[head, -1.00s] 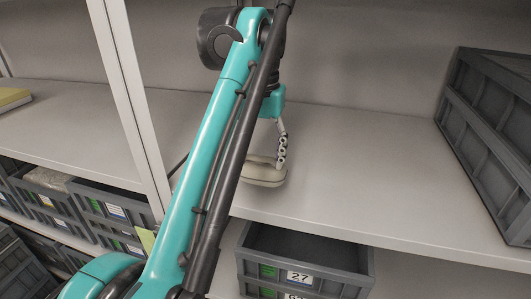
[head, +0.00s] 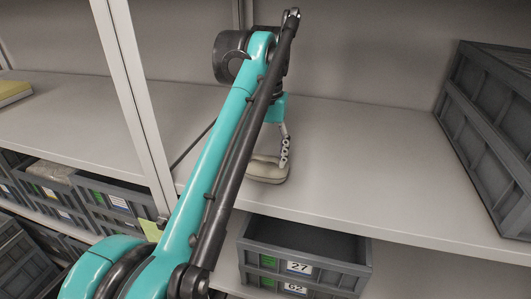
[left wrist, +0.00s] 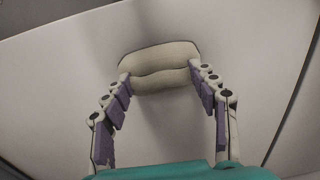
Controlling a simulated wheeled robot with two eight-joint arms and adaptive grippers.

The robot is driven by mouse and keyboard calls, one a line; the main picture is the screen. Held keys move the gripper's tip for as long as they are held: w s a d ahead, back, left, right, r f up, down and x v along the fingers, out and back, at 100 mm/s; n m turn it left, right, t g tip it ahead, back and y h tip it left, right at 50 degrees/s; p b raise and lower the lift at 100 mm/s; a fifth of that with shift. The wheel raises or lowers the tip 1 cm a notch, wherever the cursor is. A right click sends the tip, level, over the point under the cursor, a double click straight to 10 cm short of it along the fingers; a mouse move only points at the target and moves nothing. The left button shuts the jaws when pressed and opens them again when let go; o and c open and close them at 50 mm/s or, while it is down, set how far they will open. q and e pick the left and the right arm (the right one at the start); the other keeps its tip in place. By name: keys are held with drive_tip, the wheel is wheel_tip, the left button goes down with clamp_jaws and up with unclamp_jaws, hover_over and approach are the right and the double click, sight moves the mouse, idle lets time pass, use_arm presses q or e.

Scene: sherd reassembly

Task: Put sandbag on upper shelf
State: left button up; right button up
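The beige, pillow-like sandbag (head: 268,173) is on the grey upper shelf (head: 345,160), left of the middle in the head view. It appears to rest on the shelf surface. My left gripper (left wrist: 159,73) reaches down to it. In the left wrist view the sandbag (left wrist: 160,58) lies at the fingertips, one finger at each side of its near part. The fingers stand well apart and overlap its edges; whether they press on it does not show. In the head view my teal left arm hides part of the sandbag. My right gripper is not in view.
A large grey crate (head: 490,135) stands on the shelf at the right. Grey crates, one labelled 27 (head: 303,250), sit below the shelf's front edge. A white upright post (head: 130,100) stands left of my arm. The shelf between sandbag and large crate is clear.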

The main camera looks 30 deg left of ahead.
sight(266, 157)
use_arm(q)
drive_tip(key=o, duration=0.4)
drive_tip(key=shift+c, duration=0.2)
drive_tip(key=shift+r, duration=3.9)
drive_tip(key=shift+d, duration=0.1)
